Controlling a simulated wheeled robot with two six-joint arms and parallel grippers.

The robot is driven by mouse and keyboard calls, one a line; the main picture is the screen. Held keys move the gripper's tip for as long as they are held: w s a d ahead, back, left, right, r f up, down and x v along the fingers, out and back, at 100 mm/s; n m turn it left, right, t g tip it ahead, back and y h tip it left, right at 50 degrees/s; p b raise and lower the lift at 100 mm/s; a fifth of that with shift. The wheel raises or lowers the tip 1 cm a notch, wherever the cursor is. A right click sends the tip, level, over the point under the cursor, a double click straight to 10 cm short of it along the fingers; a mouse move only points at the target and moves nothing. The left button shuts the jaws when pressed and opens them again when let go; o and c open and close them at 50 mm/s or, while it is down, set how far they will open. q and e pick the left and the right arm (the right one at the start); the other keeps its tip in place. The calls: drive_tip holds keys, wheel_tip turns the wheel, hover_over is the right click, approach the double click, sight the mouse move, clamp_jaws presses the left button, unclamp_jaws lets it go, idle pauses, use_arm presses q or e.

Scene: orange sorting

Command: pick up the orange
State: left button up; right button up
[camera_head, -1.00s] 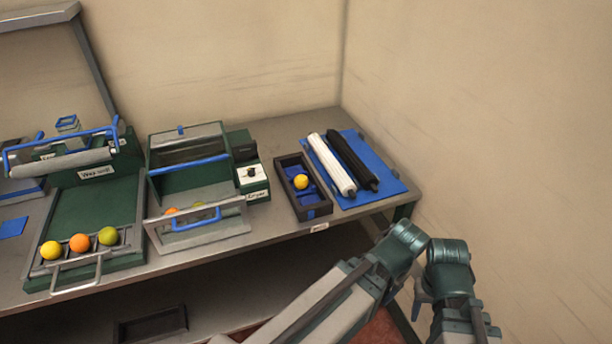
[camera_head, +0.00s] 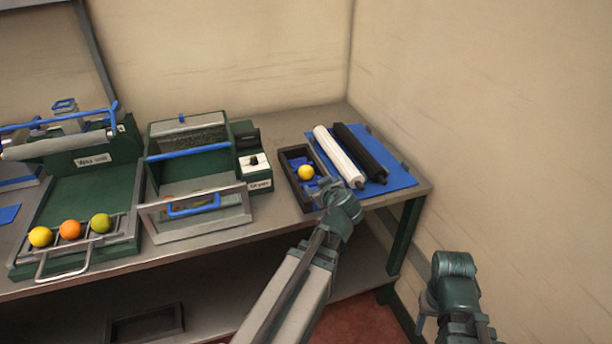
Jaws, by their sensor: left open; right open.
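An orange fruit (camera_head: 70,230) sits between a yellow one (camera_head: 40,237) and a green one (camera_head: 101,223) in the front rack of the green washing unit at the left. Another yellow-orange fruit (camera_head: 306,172) lies in the dark open box (camera_head: 289,176) near the table's right end. My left gripper (camera_head: 322,186) is open at the right side of that box, close to the fruit. Its fingers are partly hidden by its own wrist, and I cannot tell whether they touch the fruit. My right gripper (camera_head: 424,312) is open, low at the right, away from the table.
A white roller (camera_head: 338,157) and a black roller (camera_head: 360,154) lie on a blue mat (camera_head: 398,178) right of the box. A green machine with a blue-handled drawer (camera_head: 195,214) stands left of it. A wall closes the right side.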

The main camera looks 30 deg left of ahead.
sight(308, 176)
use_arm(q)
drive_tip(key=b+x, duration=0.3)
drive_tip(key=x, duration=0.4)
drive_tip(key=shift+w+f, duration=0.15)
drive_tip(key=shift+f, duration=0.05)
drive_tip(key=shift+a+r+b+x, duration=0.1)
drive_tip(key=shift+b+x, duration=0.55)
drive_tip(key=shift+x, duration=0.85)
drive_tip(key=shift+a+r+b+x, duration=0.15)
drive_tip(key=shift+b+x, duration=0.5)
drive_tip(key=shift+x, duration=0.85)
clamp_jaws()
